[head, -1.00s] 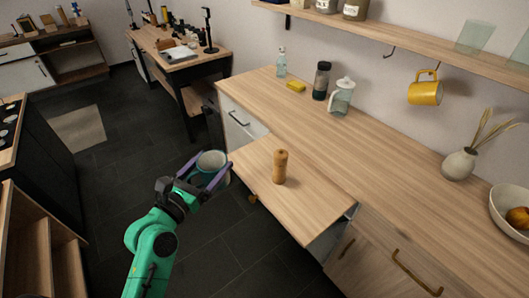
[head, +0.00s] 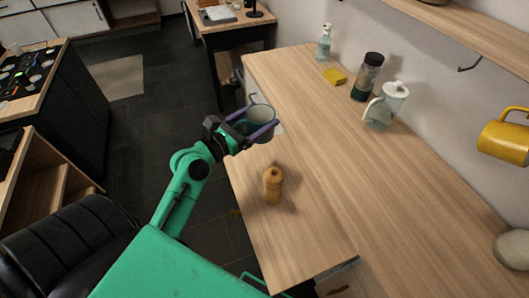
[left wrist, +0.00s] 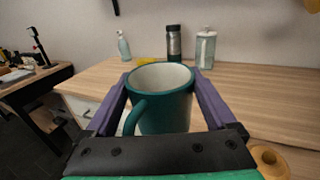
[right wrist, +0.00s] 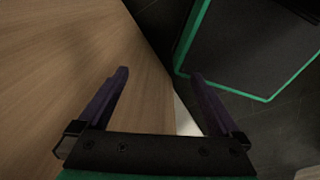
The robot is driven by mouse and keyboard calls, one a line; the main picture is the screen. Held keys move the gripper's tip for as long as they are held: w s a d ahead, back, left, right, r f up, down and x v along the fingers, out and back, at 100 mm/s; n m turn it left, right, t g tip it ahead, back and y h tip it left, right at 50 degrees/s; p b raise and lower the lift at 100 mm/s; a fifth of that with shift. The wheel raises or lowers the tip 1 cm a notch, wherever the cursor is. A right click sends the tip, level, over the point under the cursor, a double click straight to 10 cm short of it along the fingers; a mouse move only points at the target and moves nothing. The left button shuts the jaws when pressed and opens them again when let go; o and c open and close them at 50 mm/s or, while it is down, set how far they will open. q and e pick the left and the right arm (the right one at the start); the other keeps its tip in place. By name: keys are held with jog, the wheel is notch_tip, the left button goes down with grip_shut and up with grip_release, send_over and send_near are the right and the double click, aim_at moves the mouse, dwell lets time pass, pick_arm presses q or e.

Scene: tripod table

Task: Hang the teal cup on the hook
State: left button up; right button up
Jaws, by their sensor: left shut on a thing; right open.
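The teal cup (head: 262,118) is upright between the fingers of my left gripper (head: 250,132), with its pale inside facing up. In the left wrist view the teal cup (left wrist: 160,100) sits between both purple fingers, its handle toward the camera. My left gripper is shut on it and holds it by the edge of the wooden counter. A dark hook (head: 470,67) hangs under the wall shelf and is empty. A yellow mug (head: 506,140) hangs to its right. My right gripper (right wrist: 160,80) is open and empty in the right wrist view.
A spray bottle (head: 324,43), yellow sponge (head: 334,76), dark jar (head: 367,77) and glass pitcher (head: 387,105) stand along the back of the counter (head: 330,150). The counter's middle is clear.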

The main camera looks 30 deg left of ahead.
pick_arm(q)
notch_tip(320, 180, down, 7)
jog(key=shift+b, duration=1.25)
jog(key=f+b, duration=0.1)
jog(key=f, duration=0.1)
jog(key=f+b, duration=0.1)
jog(key=f, duration=0.1)
jog(key=f+b, duration=0.2)
jog(key=shift+w+f, duration=0.25)
jog(key=shift+f, duration=0.3)
jog(key=shift+r, duration=0.1)
jog(key=shift+d+f, duration=0.1)
jog(key=shift+f, duration=0.1)
jog(key=o, duration=1.5)
pick_arm(e)
notch_tip(320, 180, down, 8)
jog(key=shift+w+a+r, duration=0.15)
pick_arm(q)
jog(key=shift+r, duration=0.15)
pick_arm(e)
jog(key=shift+r, duration=0.1)
